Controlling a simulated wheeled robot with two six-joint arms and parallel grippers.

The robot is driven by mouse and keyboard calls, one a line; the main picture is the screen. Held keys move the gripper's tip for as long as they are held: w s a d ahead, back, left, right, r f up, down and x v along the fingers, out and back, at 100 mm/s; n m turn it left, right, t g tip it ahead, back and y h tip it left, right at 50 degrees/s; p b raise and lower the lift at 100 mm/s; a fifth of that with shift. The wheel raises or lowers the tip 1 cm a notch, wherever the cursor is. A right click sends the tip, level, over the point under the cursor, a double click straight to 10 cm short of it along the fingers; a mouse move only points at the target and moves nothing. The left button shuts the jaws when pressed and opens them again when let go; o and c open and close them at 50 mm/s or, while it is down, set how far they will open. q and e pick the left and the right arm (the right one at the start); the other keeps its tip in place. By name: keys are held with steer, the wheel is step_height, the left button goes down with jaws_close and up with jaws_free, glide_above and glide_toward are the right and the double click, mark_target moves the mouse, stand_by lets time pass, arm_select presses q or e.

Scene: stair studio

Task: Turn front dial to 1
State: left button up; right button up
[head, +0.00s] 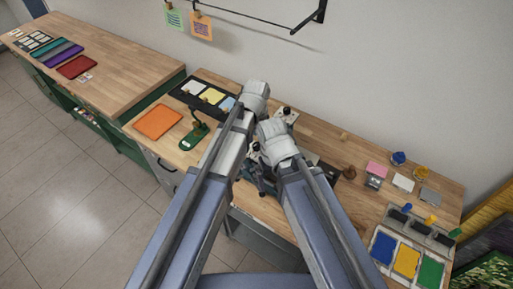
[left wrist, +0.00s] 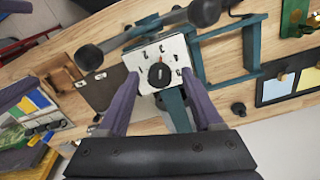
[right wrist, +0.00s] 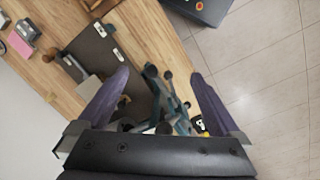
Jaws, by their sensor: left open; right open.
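In the left wrist view a round black dial (left wrist: 160,76) with a pointer mark sits on a white plate (left wrist: 146,58) with small dark marks around it. The marks are too small to read. My left gripper (left wrist: 158,80) is open, its two purple fingers on either side of the dial with gaps visible. In the head view my left wrist (head: 256,92) and right wrist (head: 277,138) hide most of the device. My right gripper (right wrist: 159,75) is open with nothing held, over a teal frame (right wrist: 168,95) with dark round knobs.
A dark bar with round ends (left wrist: 140,35) crosses above the dial plate. An orange tray (head: 158,121) and a green stand (head: 195,135) lie left of my arms. Blue, yellow and green panels (head: 406,262) are at right. The wall is behind.

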arm_select(q)
steer(key=shift+f, duration=0.1)
steer(key=shift+c, duration=0.4)
jaws_close()
